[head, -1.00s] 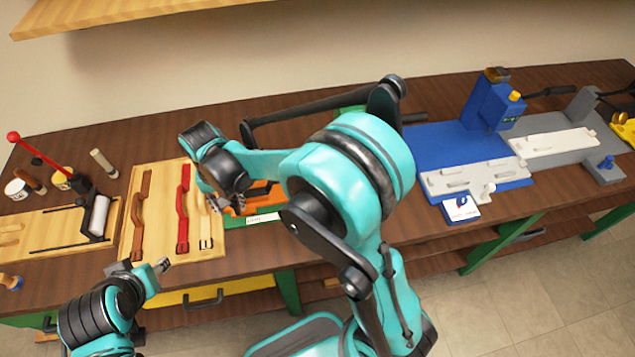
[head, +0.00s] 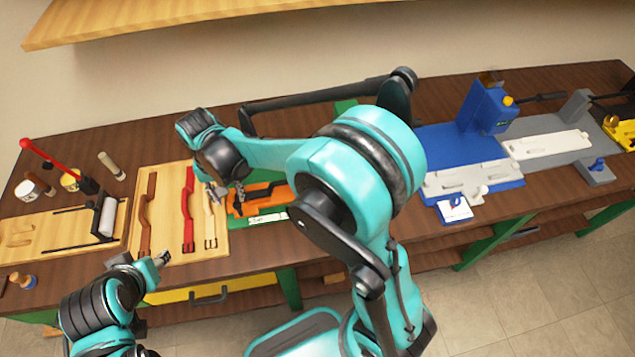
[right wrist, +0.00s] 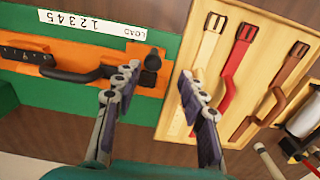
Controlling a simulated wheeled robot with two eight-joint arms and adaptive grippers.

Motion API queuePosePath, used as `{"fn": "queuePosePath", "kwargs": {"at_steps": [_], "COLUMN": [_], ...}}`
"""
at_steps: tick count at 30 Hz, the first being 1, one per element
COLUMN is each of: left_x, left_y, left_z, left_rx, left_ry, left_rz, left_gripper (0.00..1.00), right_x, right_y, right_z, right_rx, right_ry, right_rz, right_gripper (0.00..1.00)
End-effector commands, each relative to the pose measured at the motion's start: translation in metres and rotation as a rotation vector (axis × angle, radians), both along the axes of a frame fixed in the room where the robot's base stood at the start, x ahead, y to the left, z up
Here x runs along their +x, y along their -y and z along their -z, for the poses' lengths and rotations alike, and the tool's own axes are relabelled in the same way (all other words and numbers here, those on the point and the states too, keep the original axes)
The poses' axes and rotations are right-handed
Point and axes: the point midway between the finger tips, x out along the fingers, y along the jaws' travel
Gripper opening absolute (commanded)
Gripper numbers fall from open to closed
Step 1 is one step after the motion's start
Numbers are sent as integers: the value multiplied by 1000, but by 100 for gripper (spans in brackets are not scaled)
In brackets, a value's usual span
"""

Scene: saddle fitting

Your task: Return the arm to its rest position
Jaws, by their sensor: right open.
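My right arm reaches across the middle of the head view. Its gripper (head: 222,190) hangs above the bench, between the strap board and the orange fixture. In the right wrist view the two fingers of the right gripper (right wrist: 158,72) stand wide apart with nothing between them. My left gripper (head: 142,260) is at the lower left, over the bench's front edge. It is small there, and I cannot tell whether its fingers are apart.
A wooden board (head: 169,178) holds brown, red and pale straps. The orange fixture (right wrist: 85,72) with a black handle lies on a green base (right wrist: 100,18). A roller press (head: 105,222) stands left, a blue machine (head: 484,108) right. A shelf (head: 150,22) hangs above.

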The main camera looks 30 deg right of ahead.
Motion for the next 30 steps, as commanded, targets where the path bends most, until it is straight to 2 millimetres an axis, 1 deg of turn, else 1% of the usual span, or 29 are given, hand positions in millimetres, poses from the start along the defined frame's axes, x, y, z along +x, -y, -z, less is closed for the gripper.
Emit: {"fn": "queuePosePath", "kwargs": {"at_steps": [11, 14, 17, 20, 24, 27, 30], "left_x": [0, 0, 0, 0, 0, 0, 0], "left_y": [0, 0, 0, 0, 0, 0, 0], "left_z": [1, 2, 6, 12, 20, 26, 32], "left_rx": [0, 0, 0, 0, 0, 0, 0], "left_ry": [0, 0, 0, 0, 0, 0, 0], "left_rz": [0, 0, 0, 0, 0, 0, 0], "left_gripper": [41, 41, 41, 41, 41, 41, 41], "right_x": [0, -2, -9, -22, -48, -68, -89], "right_y": [0, 5, 19, 41, 76, 98, 118], "right_z": [1, -3, -14, -30, -50, -57, -60], "right_rx": [0, 4, 15, 28, 36, 29, 11], "right_ry": [0, 12, 49, 115, 231, 314, 399], "right_rz": [0, -4, -18, -47, -98, -135, -171], "right_gripper": [41, 41, 41, 41, 41, 41, 41]}}
